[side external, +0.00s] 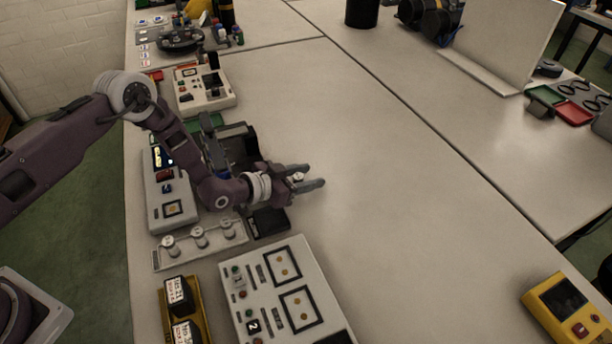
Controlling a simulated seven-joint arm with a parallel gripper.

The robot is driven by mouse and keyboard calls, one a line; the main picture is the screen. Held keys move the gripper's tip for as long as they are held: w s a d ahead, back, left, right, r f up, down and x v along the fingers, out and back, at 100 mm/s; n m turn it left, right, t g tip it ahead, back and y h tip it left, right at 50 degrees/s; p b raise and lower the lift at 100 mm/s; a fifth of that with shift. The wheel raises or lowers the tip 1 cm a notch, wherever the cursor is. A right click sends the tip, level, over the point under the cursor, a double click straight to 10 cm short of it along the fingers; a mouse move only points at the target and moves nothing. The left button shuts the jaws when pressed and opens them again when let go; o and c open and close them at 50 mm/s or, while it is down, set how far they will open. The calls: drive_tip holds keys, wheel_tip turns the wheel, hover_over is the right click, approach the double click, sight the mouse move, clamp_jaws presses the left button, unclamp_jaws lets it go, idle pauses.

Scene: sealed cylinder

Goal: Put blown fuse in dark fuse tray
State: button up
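My gripper (314,175) is above the pale table, just right of the crowded strip of devices, with its fingers pointing right. Its two dark fingers stand apart. A small pale bit shows between them near their base; I cannot tell whether it is a held fuse or part of the gripper. A small black tray (270,222) lies below and left of the gripper, partly hidden by my wrist. A grey rack (183,256) with a few pale round-topped pieces (199,233), possibly fuses, is left of the tray. No piece is clearly marked as blown.
A white panel (272,326) with switches and dark-framed squares is in front. A yellow holder (203,307) with labelled dark blocks is left of it. Grey devices (170,199) line the left. A yellow meter (566,307) lies far right. The middle of the table is clear.

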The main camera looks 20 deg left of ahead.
drive_tip(key=shift+a+f, duration=0.2)
drive_tip(key=shift+f, duration=0.25)
drive_tip(key=shift+r, duration=0.35)
drive_tip(key=v, duration=1.2)
drive_tip(key=shift+d+r, duration=0.2)
drive_tip(key=shift+r, duration=0.1)
drive_tip(key=shift+w+r, duration=0.1)
